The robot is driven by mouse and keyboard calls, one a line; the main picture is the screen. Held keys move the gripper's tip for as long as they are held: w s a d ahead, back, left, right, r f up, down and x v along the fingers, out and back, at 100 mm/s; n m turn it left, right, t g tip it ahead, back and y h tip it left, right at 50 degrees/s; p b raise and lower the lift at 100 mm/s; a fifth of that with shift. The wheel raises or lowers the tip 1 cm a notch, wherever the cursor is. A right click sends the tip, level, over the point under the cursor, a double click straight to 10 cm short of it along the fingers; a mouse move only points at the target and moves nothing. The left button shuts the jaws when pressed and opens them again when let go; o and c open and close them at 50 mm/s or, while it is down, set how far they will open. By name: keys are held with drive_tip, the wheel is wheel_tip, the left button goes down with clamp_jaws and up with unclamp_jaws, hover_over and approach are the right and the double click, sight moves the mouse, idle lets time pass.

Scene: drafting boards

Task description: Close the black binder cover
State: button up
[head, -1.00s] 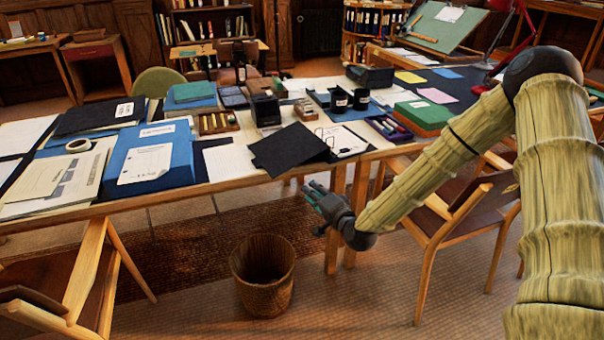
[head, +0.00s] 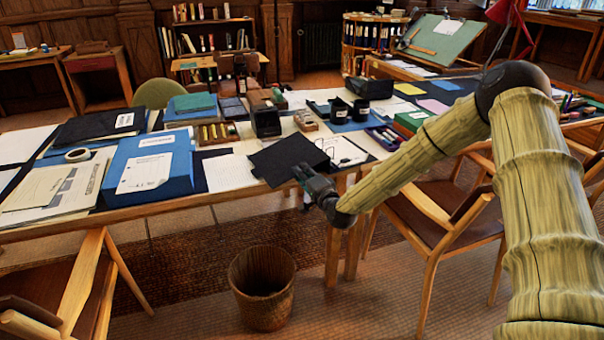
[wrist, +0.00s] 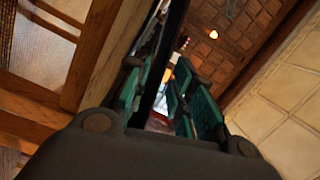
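The black binder (head: 338,150) lies at the front edge of the table, with white paper and rings showing on its right side. Its black cover (head: 280,157) is open and slants up to the left of the paper. My gripper (head: 302,174) is at the front edge of the cover, just in front of the table. In the wrist view the cover shows edge-on as a dark strip (wrist: 172,45) running between the teal-padded fingers of my gripper (wrist: 160,100). The fingers stand apart, with a gap on the right of the strip. Whether a finger touches the cover cannot be told.
A blue box file (head: 150,170) and papers lie left of the binder. A pen tray (head: 384,137) and black cups (head: 360,111) stand to the right and behind. A wicker bin (head: 262,288) and a wooden chair (head: 440,215) stand on the floor in front.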

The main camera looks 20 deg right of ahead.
drive_tip(key=shift+w+a, duration=0.15)
drive_tip(key=shift+w, duration=0.35)
clamp_jaws()
drive_tip(key=shift+r, duration=0.15)
